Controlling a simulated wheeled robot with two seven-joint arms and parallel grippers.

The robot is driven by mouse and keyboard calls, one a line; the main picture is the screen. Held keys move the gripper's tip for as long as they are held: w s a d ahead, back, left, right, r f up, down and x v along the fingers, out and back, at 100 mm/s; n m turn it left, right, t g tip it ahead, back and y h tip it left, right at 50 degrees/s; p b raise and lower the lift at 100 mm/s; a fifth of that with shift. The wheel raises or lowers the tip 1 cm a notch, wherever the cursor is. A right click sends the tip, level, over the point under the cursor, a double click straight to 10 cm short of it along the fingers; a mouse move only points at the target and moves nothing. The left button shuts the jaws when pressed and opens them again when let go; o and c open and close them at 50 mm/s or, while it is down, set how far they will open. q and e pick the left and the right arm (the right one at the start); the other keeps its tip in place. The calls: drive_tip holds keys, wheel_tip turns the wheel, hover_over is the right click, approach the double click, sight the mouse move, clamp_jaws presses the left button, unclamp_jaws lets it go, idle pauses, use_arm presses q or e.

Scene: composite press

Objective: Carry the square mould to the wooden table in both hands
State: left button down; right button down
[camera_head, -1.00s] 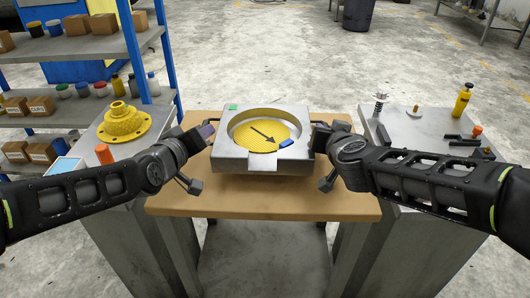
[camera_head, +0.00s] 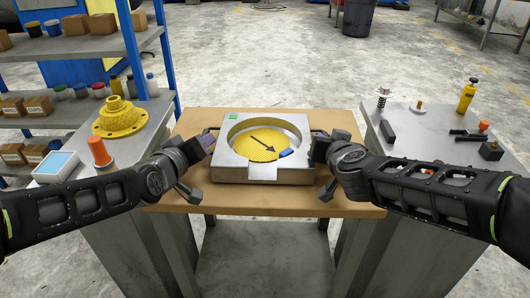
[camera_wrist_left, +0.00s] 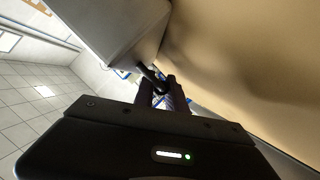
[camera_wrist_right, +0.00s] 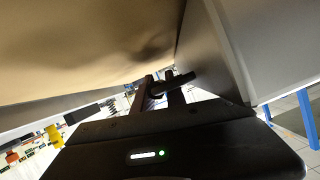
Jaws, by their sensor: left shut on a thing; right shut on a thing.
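The square mould (camera_head: 228,168) is a grey metal block with a round cavity. In the cavity is a yellow disc (camera_head: 258,150) with a black arrow; a blue piece lies by its right edge and a green mark is on the far left corner. The mould is over the middle of the wooden table (camera_head: 343,198); whether it touches the top is unclear. My left gripper (camera_head: 208,139) is shut on the mould's left handle, seen in the left wrist view (camera_wrist_left: 160,88). My right gripper (camera_head: 319,147) is shut on its right handle, seen in the right wrist view (camera_wrist_right: 163,88).
A grey bench (camera_head: 125,150) on the left holds a yellow flanged part (camera_head: 120,117), an orange cylinder (camera_head: 99,152) and a blue-screened tablet (camera_head: 55,165). A grey bench (camera_head: 425,140) on the right holds a yellow bottle (camera_head: 467,95) and small tools. Blue shelving (camera_head: 131,45) stands back left.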

use_arm(q)
drive_tip(key=c, duration=1.8)
unclamp_jaws()
drive_tip(key=shift+f, duration=0.15)
use_arm(e)
drive_tip(key=c, duration=1.8)
unclamp_jaws()
drive_tip(key=shift+d+f, duration=0.1)
drive_tip(key=shift+f, duration=0.05)
use_arm(q)
drive_tip(key=o, duration=0.4)
use_arm(e)
drive_tip(key=o, duration=0.4)
use_arm(q)
drive_tip(key=shift+o, duration=0.2)
use_arm(e)
drive_tip(key=shift+o, duration=0.2)
